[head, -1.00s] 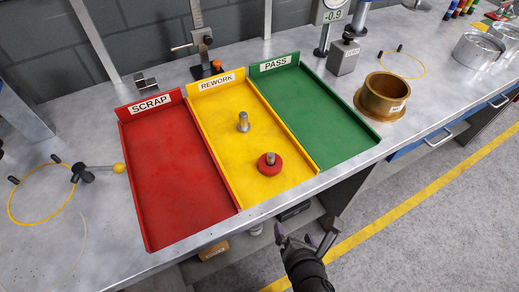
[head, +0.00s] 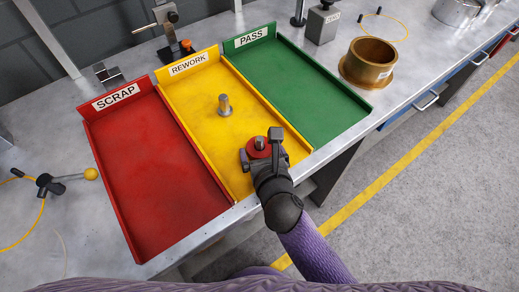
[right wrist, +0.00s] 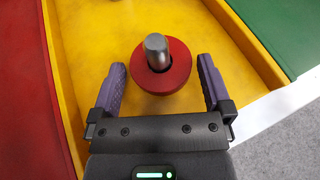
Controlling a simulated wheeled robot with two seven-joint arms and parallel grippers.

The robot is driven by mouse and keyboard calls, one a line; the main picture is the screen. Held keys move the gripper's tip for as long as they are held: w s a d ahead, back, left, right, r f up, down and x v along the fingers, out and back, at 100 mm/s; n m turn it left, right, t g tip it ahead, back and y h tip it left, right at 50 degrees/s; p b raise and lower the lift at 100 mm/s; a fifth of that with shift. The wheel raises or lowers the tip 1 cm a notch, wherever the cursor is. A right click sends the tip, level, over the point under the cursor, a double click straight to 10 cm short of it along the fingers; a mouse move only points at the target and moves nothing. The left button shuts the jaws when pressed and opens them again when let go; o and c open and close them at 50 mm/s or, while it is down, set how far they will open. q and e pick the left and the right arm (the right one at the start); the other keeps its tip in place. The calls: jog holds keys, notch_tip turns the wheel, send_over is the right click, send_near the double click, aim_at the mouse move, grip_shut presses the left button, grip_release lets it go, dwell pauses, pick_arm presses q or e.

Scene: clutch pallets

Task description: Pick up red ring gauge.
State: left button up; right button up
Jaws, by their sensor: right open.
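The red ring gauge (head: 258,146) lies in the front part of the yellow REWORK tray (head: 199,128), around a grey metal pin (right wrist: 156,50) that stands up through its hole. It also shows in the right wrist view (right wrist: 162,80). My right gripper (head: 262,146) is open at the ring. In the right wrist view its two purple fingers (right wrist: 162,82) reach along the left and right sides of the ring, with small gaps and nothing held. The gripper partly hides the ring in the head view. My left gripper is not in view.
A second metal pin (head: 224,105) stands bare farther back in the yellow tray. The red SCRAP tray (head: 158,175) is on the left and the green PASS tray (head: 295,90) on the right. A brass bushing (head: 370,64) stands right of the green tray.

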jog(key=shift+w+a+f, duration=0.1)
jog(key=shift+w+f, duration=0.1)
jog(key=shift+w, duration=0.25)
jog(key=c, duration=1.2)
